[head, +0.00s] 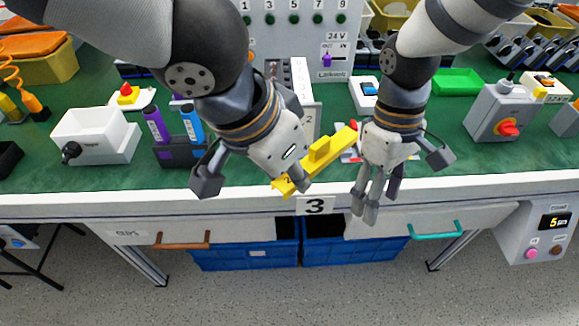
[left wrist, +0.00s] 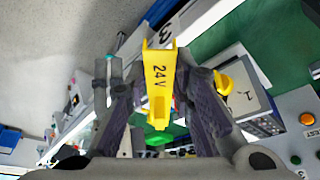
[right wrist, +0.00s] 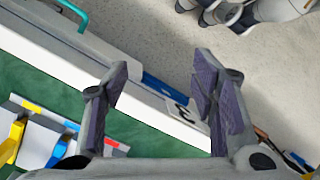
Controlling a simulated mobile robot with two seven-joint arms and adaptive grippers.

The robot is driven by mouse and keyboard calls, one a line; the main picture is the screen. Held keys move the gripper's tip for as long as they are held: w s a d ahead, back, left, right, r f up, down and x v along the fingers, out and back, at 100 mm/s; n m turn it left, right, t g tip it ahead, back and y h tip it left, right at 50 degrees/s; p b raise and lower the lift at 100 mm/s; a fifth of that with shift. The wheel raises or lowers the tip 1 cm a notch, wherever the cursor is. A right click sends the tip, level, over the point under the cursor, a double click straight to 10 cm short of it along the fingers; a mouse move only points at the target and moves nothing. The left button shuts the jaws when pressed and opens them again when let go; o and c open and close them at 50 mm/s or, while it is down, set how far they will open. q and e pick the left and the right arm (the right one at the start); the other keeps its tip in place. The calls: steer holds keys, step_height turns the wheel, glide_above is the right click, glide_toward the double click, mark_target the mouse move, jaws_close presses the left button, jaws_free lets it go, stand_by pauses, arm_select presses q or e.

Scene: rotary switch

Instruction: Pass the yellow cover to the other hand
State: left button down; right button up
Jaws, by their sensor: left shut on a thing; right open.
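The yellow cover (head: 319,153) is a long channel with a raised block, held tilted above the bench's front edge. In the left wrist view, the cover (left wrist: 160,72) bears the label "24 V" and sits between the fingers. My left gripper (left wrist: 160,98) is shut on it; in the head view its fingers are partly hidden behind its palm. My right gripper (head: 385,190) is open and empty, fingers pointing down, just right of the cover and apart from it. In the right wrist view, nothing is between the right gripper's fingers (right wrist: 163,92).
The green bench top (head: 80,170) holds a white box (head: 95,137), a pen holder (head: 180,152) and a grey box with a red rotary knob (head: 498,115). A grey panel (head: 300,50) stands behind. Blue bins (head: 245,258) are under the bench. Space before the front edge is clear.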

steer(key=s+d+f+m+y, duration=0.1)
steer(key=s+f+m, duration=0.3)
steer(key=s+f, duration=0.95)
steer(key=s+d+f+m, duration=0.1)
steer(key=s+d+f, duration=0.1)
steer(key=s, duration=0.3)
steer(key=s+d+f+m+t, duration=0.1)
steer(key=s+d+f+m, duration=0.1)
steer(key=s+f, duration=0.2)
steer(key=shift+s+d+h, duration=0.35)
steer(key=shift+s+h, duration=0.05)
steer(key=shift+s, duration=0.1)
